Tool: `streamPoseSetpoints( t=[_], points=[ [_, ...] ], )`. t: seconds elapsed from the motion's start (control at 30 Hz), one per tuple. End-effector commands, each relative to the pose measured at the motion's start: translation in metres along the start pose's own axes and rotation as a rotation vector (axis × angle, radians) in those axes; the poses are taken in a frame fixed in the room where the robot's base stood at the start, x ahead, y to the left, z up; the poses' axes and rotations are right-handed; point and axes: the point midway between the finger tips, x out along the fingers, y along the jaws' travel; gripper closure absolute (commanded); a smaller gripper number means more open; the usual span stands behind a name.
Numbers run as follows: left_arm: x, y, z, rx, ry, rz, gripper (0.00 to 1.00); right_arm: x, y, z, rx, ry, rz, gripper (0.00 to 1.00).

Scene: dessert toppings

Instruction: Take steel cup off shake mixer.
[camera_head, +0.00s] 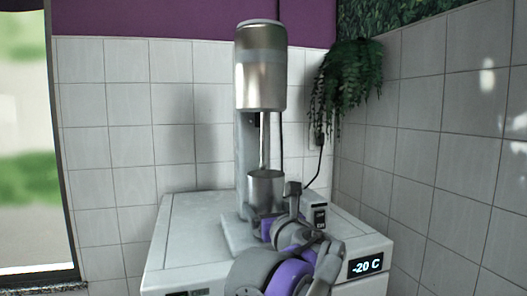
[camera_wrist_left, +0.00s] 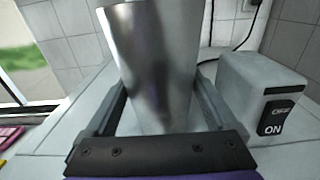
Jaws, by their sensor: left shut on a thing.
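The steel cup (camera_head: 267,186) is upright under the shake mixer (camera_head: 261,70), with the mixer's spindle reaching down into its open top. The cup's foot is hidden by the gripper. My right gripper is in neither view.
The mixer stands on a white freezer (camera_head: 185,232) with a display (camera_head: 368,264) reading -20 C. A tiled wall is close behind and another at right. A hanging plant (camera_head: 342,85) and a black cord (camera_head: 318,165) are right of the mixer. The freezer's left top is clear.

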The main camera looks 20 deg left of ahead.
Motion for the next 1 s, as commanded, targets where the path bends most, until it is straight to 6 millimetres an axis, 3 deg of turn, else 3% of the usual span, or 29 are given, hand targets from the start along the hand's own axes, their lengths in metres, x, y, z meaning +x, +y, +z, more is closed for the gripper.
streamPoseSetpoints(
  t=[1.0],
  points=[
    [-0.059,-0.001,0.002,0.0,-0.001,-0.002,0.88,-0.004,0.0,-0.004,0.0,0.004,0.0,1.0]
  ],
)
